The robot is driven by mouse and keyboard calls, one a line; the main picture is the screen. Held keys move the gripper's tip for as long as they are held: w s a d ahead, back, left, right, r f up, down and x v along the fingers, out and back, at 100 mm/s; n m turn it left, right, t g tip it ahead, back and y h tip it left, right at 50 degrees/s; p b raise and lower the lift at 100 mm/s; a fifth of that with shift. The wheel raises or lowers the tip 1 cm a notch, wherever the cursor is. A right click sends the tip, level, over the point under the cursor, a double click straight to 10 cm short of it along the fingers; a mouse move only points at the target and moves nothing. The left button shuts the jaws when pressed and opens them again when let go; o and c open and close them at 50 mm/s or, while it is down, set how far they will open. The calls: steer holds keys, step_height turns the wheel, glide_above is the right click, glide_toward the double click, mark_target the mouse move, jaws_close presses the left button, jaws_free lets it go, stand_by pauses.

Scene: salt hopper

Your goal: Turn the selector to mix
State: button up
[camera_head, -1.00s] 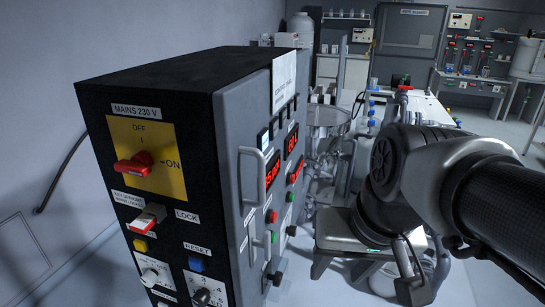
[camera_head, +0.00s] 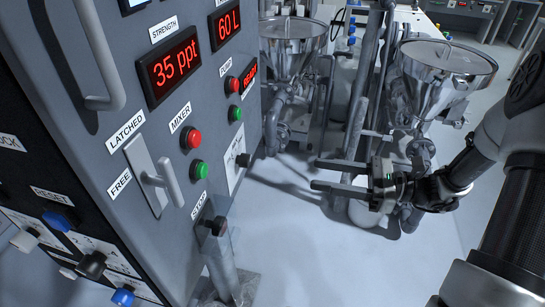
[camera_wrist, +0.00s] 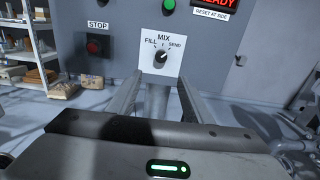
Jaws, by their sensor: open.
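The selector (camera_wrist: 161,56) is a small black knob on a white plate (camera_wrist: 151,67) marked FILL, MIX and SEND, with MIX at the top. A light pointer line shows on the knob, tilted to the upper right; whether it points at MIX or SEND is hard to tell. In the head view the selector plate (camera_head: 234,160) is seen edge-on at the low right of the grey panel. My gripper (camera_head: 316,174) is open and empty, its fingers pointing left towards the plate with a gap between. In the wrist view my gripper's fingers (camera_wrist: 161,78) stand either side of the knob's line, apart from it.
Red and green mixer buttons (camera_head: 195,153) and a latch handle (camera_head: 162,183) stick out left of the plate. A red STOP button (camera_wrist: 94,47) is left of the selector in the wrist view. Steel hoppers (camera_head: 440,75) stand behind my arm.

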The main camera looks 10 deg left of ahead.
mark_target(250, 161)
steer(key=w+a+b, duration=0.1)
steer(key=a, duration=1.6)
steer(key=shift+w+a+b, duration=0.15)
steer(key=shift+w+b, duration=0.1)
steer(key=shift+b, duration=0.1)
steer(key=shift+f, duration=0.1)
steer(key=shift+c, duration=0.5)
steer(key=c, duration=1)
steer(key=shift+o, duration=0.2)
steer(key=shift+n, duration=0.3)
steer(key=shift+n+b, duration=2.9)
steer(key=shift+n, duration=1.1)
